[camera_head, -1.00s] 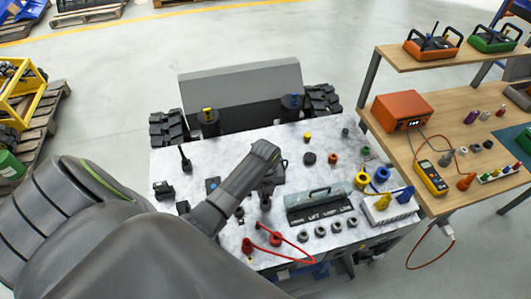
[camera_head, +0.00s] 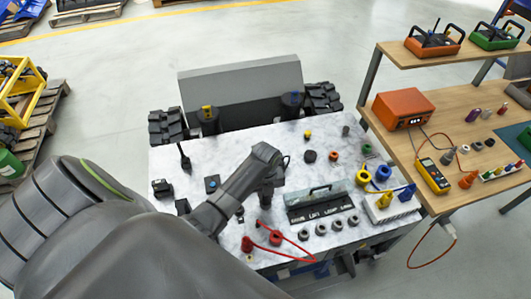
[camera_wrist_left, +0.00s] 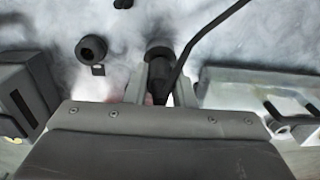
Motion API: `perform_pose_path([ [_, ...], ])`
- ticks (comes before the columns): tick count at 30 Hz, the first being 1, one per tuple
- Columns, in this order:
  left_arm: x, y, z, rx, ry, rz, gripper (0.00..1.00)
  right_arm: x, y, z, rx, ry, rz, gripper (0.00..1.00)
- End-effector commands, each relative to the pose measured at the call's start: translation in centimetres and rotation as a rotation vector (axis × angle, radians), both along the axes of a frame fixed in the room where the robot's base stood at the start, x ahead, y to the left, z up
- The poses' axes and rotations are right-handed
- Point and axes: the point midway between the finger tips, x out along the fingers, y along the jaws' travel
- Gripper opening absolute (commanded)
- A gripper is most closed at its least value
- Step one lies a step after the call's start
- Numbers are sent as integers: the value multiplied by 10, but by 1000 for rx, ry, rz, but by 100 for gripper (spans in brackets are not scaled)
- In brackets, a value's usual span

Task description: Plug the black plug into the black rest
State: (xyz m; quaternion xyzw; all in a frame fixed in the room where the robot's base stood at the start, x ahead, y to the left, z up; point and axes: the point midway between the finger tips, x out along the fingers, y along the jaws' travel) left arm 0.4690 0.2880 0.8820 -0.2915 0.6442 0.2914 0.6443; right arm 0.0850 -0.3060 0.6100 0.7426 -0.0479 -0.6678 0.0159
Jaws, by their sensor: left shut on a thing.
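My left gripper (camera_wrist_left: 162,88) is shut on the black plug (camera_wrist_left: 160,66), seen end-on between the two fingers in the left wrist view. A thin black cable (camera_wrist_left: 212,33) runs from it to the upper right. In the head view my left gripper (camera_head: 266,198) is low over the marble-look tabletop, left of the grey case; the plug is mostly hidden there. A black round holder with a central hole (camera_wrist_left: 91,48), possibly the black rest, lies up and left of the gripper, apart from the plug. I cannot tell whether the plug touches the table. My right gripper is not in view.
The grey case with a handle (camera_head: 315,205) stands close on the right. Grey round sockets (camera_head: 337,225) line its front. A red cable (camera_head: 290,258) lies at the front. Yellow and blue plugs (camera_head: 384,199) sit farther right. A dark box (camera_wrist_left: 30,92) is at the left in the wrist view.

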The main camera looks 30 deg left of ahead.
Motion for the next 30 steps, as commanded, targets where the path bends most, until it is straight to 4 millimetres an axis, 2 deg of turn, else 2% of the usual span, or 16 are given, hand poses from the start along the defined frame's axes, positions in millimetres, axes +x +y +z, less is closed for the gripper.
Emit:
perform_pose_path([
  [14, 0, 0, -13, 0, 0, 0, 1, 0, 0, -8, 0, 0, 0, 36],
  [15, 0, 0, -13, 0, 0, 0, 24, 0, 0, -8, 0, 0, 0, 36],
  [21, 0, 0, -12, 0, 0, 0, 48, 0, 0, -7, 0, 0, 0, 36],
  [30, 0, 0, -10, 0, 0, 0, 48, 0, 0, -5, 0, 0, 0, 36],
])
